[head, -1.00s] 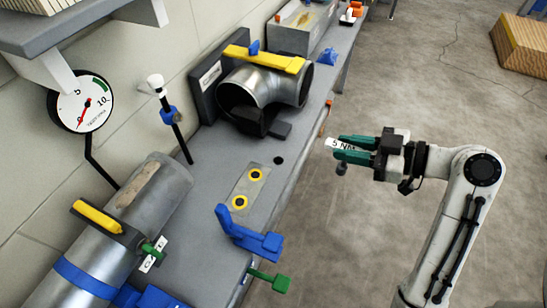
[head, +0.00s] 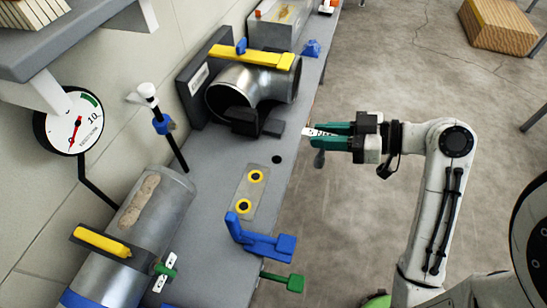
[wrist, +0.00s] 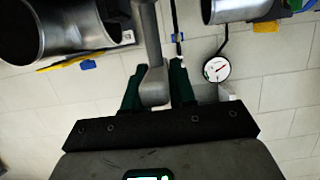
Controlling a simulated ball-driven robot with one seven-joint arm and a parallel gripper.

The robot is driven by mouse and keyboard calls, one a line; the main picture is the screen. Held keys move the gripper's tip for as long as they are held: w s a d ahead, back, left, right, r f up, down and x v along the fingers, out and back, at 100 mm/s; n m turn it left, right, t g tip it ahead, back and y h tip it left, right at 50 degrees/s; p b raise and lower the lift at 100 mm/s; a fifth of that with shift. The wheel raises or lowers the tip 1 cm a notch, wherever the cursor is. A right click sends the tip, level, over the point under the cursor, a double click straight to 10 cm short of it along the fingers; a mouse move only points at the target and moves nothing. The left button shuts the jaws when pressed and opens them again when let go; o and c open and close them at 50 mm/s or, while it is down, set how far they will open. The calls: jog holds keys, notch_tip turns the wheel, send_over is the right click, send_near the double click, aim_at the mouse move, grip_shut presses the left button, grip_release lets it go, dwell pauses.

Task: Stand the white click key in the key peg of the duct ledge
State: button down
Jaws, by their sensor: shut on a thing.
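My gripper (head: 316,137) has green fingers and is shut on the click key. The key's white part with dark print (head: 313,131) shows at the fingertips, and a grey rounded end (head: 319,158) hangs below them. In the wrist view, the key is a grey shaft with a thicker end (wrist: 154,85) between the fingers. The duct ledge (head: 225,153) is the long grey bench to the left of my gripper. A small dark round spot (head: 277,159) on it lies left of and below the fingertips; I cannot tell if this is the key peg. The key is apart from it.
A metal elbow duct (head: 262,88) with a yellow bar stands on the ledge behind black blocks. A plate with two yellow rings (head: 248,192), a blue bracket (head: 262,241) and a green handle (head: 288,282) are nearer. A gauge (head: 76,121) hangs left. Open floor lies right.

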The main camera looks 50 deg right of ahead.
jog(key=w+f, duration=0.4)
jog(key=w+d+f+p, duration=0.1)
jog(key=w+f, duration=0.3)
jog(key=w, duration=0.1)
jog(key=w+d+f+p, duration=0.1)
jog(key=w+f, duration=0.3)
jog(key=w, duration=0.1)
jog(key=shift+d, duration=0.1)
jog(key=shift+f, duration=0.3)
jog(key=shift+f+b, duration=0.3)
jog(key=shift+f, duration=0.05)
jog(key=c, duration=1.1)
grip_release()
jog(key=shift+o, duration=0.9)
jog(key=shift+r+p, duration=0.25)
jog(key=shift+p, duration=0.35)
